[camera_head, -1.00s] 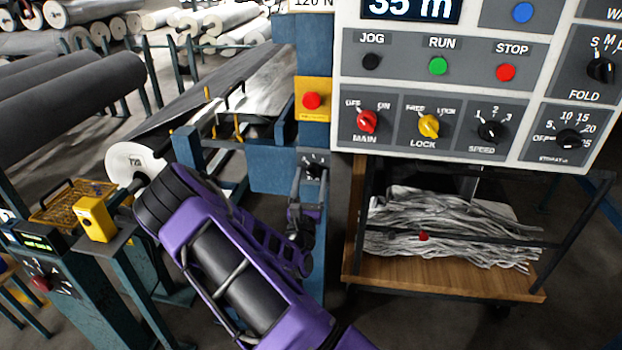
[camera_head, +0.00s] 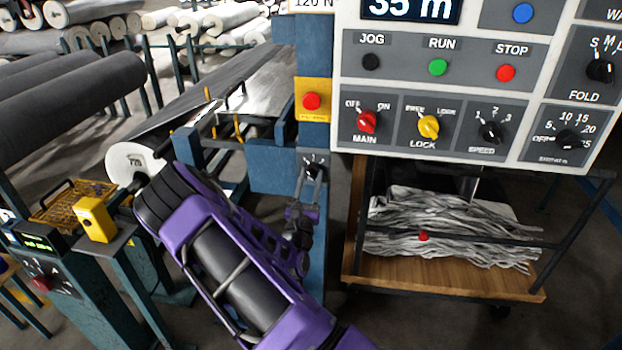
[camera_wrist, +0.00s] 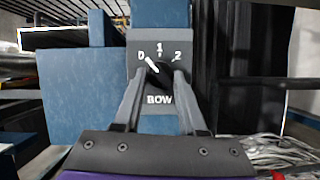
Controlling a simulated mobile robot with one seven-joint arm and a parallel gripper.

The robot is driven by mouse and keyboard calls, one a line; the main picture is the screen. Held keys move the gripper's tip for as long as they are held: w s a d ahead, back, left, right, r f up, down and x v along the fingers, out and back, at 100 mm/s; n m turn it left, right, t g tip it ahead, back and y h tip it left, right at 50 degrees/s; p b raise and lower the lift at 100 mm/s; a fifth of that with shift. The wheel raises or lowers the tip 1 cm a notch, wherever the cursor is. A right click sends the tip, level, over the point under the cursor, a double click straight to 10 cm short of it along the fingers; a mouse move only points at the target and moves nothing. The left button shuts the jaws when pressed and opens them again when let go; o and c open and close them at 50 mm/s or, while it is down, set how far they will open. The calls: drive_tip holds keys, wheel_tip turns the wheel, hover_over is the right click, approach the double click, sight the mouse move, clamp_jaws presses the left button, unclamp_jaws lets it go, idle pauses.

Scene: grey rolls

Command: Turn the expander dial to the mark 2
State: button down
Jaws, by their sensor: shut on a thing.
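The expander dial (camera_wrist: 161,70) is a black knob with a white pointer, on a grey plate marked 0, 1, 2 and BOW. Its pointer tilts up and left, between 0 and 1 and nearer 0. My gripper (camera_wrist: 159,79) is shut on the dial, one finger at each side of the knob. In the head view the dial (camera_head: 314,167) sits small on the blue post, and my gripper (camera_head: 311,182) reaches up to it from below. The fingers partly cover the knob there.
A white control panel (camera_head: 345,60) with buttons and other dials stands to the right. A red button on a yellow plate (camera_head: 313,88) is above the dial. A wooden-based cart (camera_head: 440,277) with grey strips is at lower right.

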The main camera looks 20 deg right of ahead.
drive_tip(key=m+g+h, duration=0.1)
drive_tip(key=m, duration=0.2)
drive_tip(key=m+g+h, duration=0.1)
drive_tip(key=m, duration=0.2)
drive_tip(key=shift+w+a, duration=0.1)
drive_tip(key=shift+a, duration=0.1)
drive_tip(key=m+g, duration=0.1)
drive_tip(key=m, duration=0.2)
drive_tip(key=m+g+h, duration=0.1)
drive_tip(key=m+g, duration=0.1)
drive_tip(key=m, duration=0.1)
drive_tip(key=shift+w+a+r, duration=0.1)
drive_tip(key=shift+a+r, duration=0.05)
drive_tip(key=m+g+b, duration=0.1)
drive_tip(key=m, duration=0.1)
drive_tip(key=m+g+b, duration=0.1)
drive_tip(key=m, duration=0.2)
drive_tip(key=shift+a+b, duration=0.1)
drive_tip(key=shift+b, duration=0.25)
drive_tip(key=shift+r+m+g+y+b, duration=0.15)
drive_tip(key=shift+m+g+y+b, duration=0.2)
drive_tip(key=shift+m+b, duration=0.6)
drive_tip(key=shift+r+m+g+y+b, duration=0.15)
drive_tip(key=shift+m+g+y+b, duration=0.15)
drive_tip(key=shift+m+b, duration=0.6)
drive_tip(key=shift+m, duration=0.25)
drive_tip(key=shift+c, duration=2.4)
unclamp_jaws()
drive_tip(key=shift+r, duration=0.1)
drive_tip(key=shift+a, duration=0.1)
